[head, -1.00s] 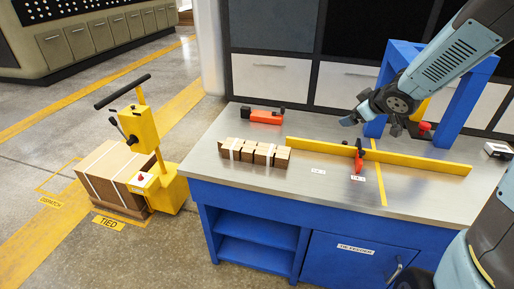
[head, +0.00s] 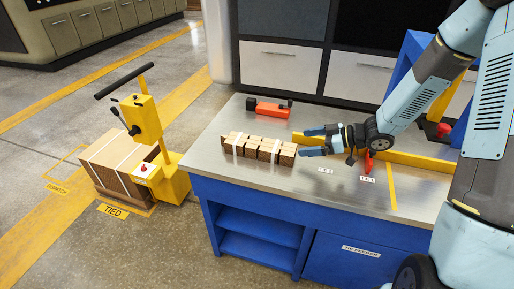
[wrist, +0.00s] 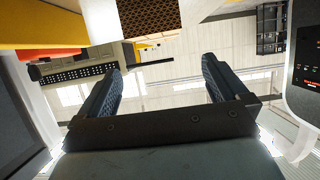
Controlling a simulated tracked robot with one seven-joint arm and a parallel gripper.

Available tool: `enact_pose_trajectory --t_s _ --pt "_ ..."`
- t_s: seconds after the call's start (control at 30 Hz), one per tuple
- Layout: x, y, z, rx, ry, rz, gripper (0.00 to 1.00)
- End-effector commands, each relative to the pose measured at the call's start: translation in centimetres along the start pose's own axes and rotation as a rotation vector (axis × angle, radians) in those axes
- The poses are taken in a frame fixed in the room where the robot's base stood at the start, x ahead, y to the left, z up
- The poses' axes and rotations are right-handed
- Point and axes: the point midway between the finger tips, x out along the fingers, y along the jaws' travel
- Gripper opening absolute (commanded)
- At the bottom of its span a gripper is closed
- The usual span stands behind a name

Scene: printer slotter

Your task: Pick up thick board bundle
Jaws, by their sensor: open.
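A brown board bundle (head: 257,152) with white straps lies on the left part of the metal bench top in the head view. My gripper (head: 309,141) is open and empty just right of the bundle's right end, its fingers pointing left towards it. Its height above the bench is hard to tell. In the wrist view, my gripper (wrist: 162,85) shows two dark fingers spread wide with nothing between them. A brown patterned surface (wrist: 148,17), probably the bundle's end, shows at the top edge beyond the fingers.
A yellow fence (head: 400,160) with a red stop (head: 368,163) runs behind my gripper. An orange tool (head: 268,108) lies at the bench's back. A yellow machine (head: 165,180) and a larger strapped stack (head: 108,165) stand on the floor left of the blue bench.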

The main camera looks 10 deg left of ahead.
Motion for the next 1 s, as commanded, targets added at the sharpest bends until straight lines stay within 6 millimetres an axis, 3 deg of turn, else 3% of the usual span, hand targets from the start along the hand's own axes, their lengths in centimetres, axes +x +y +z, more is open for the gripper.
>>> enact_pose_trajectory --t_s 0.3,0.73,1.0 --pt "5.4 0.1 0.1 0.001 -0.002 0.001 1.00" --pt "8.2 0.2 0.1 0.001 -0.003 0.003 1.00" --pt "11.7 0.4 0.1 0.001 -0.002 0.002 1.00"
